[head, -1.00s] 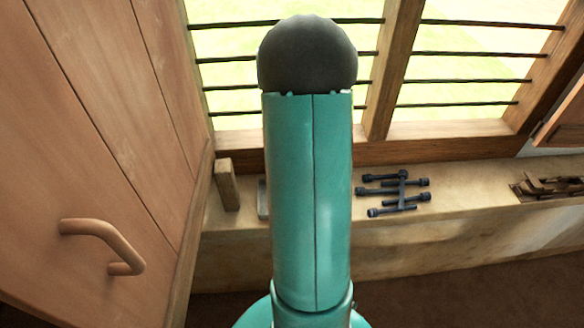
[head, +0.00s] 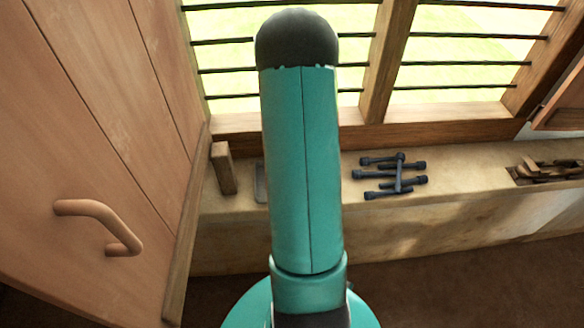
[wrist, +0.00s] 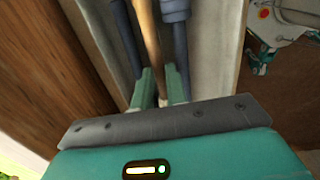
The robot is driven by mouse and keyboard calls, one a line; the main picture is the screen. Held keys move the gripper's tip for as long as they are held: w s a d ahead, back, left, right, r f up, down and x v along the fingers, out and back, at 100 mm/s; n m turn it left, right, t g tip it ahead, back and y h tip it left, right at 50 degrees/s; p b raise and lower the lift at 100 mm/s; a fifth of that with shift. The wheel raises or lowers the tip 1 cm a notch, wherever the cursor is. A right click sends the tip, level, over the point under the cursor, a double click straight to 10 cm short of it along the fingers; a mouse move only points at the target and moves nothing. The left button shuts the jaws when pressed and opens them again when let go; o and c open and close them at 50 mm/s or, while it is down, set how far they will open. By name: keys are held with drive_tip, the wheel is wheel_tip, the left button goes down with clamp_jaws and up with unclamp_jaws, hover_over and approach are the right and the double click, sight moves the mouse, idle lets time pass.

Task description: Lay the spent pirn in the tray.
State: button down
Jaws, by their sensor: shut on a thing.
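My gripper (wrist: 160,86) shows in the wrist view, its two teal fingers shut on the spent pirn (wrist: 150,38), a bare brown wooden rod. The pirn's pale near end shows between the fingers. Dark blue pirns (wrist: 179,45) lie on both sides of it in a grey tray (wrist: 203,50). I cannot tell whether the held pirn touches the tray floor. In the head view my arm hides the gripper and most of the tray; only a grey edge of the tray (head: 261,183) shows left of the arm.
Several dark blue pirns (head: 392,174) lie in a loose pile on the sill (head: 460,165), right of my arm. A wooden block (head: 223,168) stands at left, near a cabinet door with a handle (head: 100,222). A box of wooden pieces (head: 545,173) is at right. Window bars are behind.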

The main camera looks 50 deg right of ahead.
idle(0.3)
drive_tip(key=c, duration=1.3)
unclamp_jaws()
wheel_tip(320, 180, up, 8)
